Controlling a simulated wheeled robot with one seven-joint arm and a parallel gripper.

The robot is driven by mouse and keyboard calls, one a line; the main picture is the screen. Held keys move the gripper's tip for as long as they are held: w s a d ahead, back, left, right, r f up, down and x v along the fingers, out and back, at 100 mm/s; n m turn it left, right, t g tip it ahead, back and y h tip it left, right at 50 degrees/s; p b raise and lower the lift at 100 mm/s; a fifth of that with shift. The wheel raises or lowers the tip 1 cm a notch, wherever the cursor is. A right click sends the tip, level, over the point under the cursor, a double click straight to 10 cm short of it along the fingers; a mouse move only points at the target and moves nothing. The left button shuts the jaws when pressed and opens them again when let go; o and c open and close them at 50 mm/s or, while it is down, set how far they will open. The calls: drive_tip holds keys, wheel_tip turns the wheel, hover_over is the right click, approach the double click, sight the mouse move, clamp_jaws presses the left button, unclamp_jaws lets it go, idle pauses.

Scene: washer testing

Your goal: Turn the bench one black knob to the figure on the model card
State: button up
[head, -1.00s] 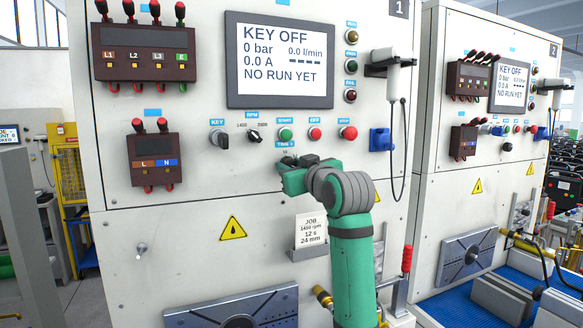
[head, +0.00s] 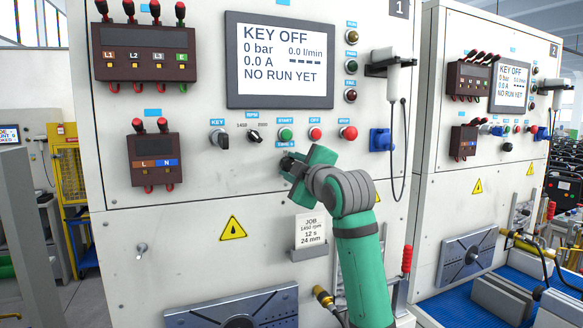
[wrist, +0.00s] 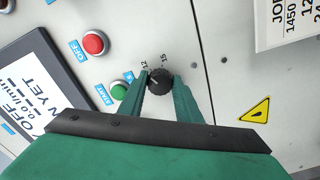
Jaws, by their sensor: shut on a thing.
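The black time knob (wrist: 159,79) sits below the green START button on bench one's white panel. In the wrist view the figures 12 and 15 show beside it, and a pale mark on its face appears to point up and left, near the 12. My gripper (wrist: 160,84) has one finger on each side of the knob and is shut on it. In the head view my gripper (head: 291,164) covers most of the knob. The job card (head: 310,232) stands in a grey holder and reads 1450 rpm, 12 s, 24 mm.
The green START button (wrist: 119,91) and a red button (wrist: 95,43) are close to my fingers. A black RPM knob (head: 254,136) and a key switch (head: 218,137) are to the left. The screen (head: 281,60) reads KEY OFF. A blue socket (head: 381,139) juts out at right.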

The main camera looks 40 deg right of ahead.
drive_tip(key=n, duration=1.2)
drive_tip(key=shift+f, duration=0.1)
idle(0.6)
drive_tip(key=o, duration=1.1)
drive_tip(key=shift+c, duration=0.2)
drive_tip(key=shift+s, duration=0.1)
drive_tip(key=v, duration=1)
drive_tip(key=shift+s, duration=0.35)
drive_tip(key=shift+w, duration=0.1)
